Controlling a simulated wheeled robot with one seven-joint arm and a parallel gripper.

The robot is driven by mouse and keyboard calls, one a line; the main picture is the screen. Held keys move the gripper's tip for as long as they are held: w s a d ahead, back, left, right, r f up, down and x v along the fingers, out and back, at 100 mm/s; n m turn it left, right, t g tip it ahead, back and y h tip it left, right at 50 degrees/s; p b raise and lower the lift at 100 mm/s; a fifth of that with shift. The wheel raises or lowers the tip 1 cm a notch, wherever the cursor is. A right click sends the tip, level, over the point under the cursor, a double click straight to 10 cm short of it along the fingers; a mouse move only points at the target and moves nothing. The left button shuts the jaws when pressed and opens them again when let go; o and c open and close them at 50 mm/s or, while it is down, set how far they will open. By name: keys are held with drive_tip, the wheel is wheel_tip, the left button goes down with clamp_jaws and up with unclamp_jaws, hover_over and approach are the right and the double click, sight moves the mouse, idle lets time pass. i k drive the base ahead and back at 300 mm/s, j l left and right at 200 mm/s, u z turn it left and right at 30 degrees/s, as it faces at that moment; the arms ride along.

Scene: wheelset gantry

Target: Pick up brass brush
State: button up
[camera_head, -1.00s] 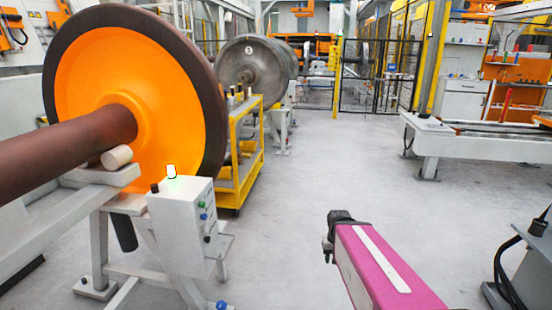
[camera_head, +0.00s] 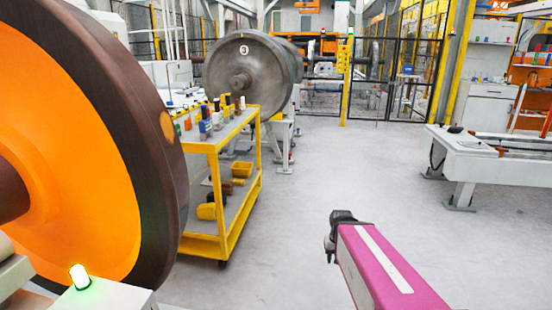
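I cannot make out a brass brush in this view. Several small items (camera_head: 205,125) stand on the top shelf of a yellow cart (camera_head: 221,188), too small to identify from here. My pink arm reaches in from the bottom right. My gripper (camera_head: 329,248) is a small dark shape at its far end, over open floor to the right of the cart and touching nothing visible. Its fingers are too small and hidden to tell whether they are open.
A large orange-faced wheel (camera_head: 75,150) fills the left side. A grey wheel (camera_head: 247,75) stands behind the cart. A white bench (camera_head: 465,160) is at the right. Yellow bins (camera_head: 206,211) sit on the cart's lower shelf. The middle floor is clear.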

sight(237, 112)
drive_tip(key=i, duration=1.8)
drive_tip(key=i+u, duration=0.1)
drive_tip(key=i, duration=0.45)
drive_tip(key=i+l+u, duration=0.1)
drive_tip(key=i, duration=0.45)
drive_tip(key=i+l+u, duration=0.1)
drive_tip(key=i, duration=0.45)
